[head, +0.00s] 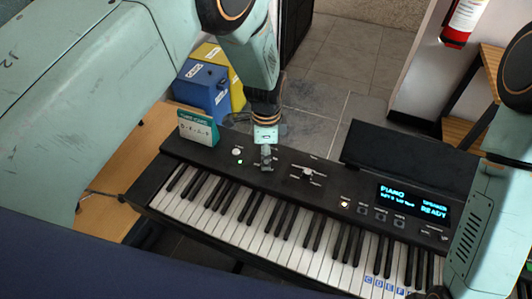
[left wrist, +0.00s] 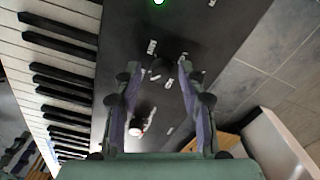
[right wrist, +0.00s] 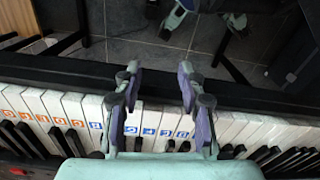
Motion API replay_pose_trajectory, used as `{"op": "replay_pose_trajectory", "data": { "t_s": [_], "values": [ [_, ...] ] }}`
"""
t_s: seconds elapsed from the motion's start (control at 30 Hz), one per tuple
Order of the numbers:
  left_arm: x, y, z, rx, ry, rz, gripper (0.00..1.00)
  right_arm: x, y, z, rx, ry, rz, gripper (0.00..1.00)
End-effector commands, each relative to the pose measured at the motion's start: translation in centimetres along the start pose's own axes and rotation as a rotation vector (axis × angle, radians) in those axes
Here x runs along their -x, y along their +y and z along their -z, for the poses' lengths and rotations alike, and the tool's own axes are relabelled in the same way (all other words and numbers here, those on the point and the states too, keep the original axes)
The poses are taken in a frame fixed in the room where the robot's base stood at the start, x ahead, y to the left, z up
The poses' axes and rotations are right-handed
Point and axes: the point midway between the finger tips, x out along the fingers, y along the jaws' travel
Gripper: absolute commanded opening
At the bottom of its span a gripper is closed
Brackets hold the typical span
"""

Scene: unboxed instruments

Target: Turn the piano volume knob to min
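The black piano (head: 330,182) has a row of controls behind its keys. My left gripper (head: 266,158) points down over its panel, left of a light-marked knob (head: 307,173) with small labels around it. In the left wrist view my left gripper (left wrist: 160,90) is open, and a dark round knob (left wrist: 168,76) with labels around it shows between the fingers, apart from both. The light-marked knob also shows there (left wrist: 138,123). The labels are too small to tell which knob is volume. My right gripper (right wrist: 160,80) is open and empty above the keys.
A white button (head: 237,152) and a green light (head: 240,162) are left of my left gripper. A lit display (head: 410,202) reads PIANO and READY. A green card (head: 198,128) stands at the panel's left end. Blue (head: 203,86) and yellow (head: 218,57) boxes stand behind.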

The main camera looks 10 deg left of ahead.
Motion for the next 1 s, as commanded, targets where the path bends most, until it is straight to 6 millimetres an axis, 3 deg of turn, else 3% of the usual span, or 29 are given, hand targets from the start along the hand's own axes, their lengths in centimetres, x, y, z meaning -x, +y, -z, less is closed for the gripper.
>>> {"op": "replay_pose_trajectory", "data": {
  "t_s": [0.43, 0.77, 1.0],
  "values": [
    [-0.02, 0.00, -0.01, 0.000, 0.000, 0.000, 0.00, 0.00, 0.00, 0.02, 0.000, 0.000, 0.000, 0.40],
    [0.01, 0.01, -0.03, 0.016, 0.000, -0.001, 0.00, 0.05, 0.00, 0.01, 0.000, 0.000, 0.000, 0.40],
    [0.04, 0.02, -0.04, 0.122, 0.000, -0.001, 0.00, 0.29, 0.00, 0.01, 0.000, 0.000, 0.000, 0.40]
  ]
}}
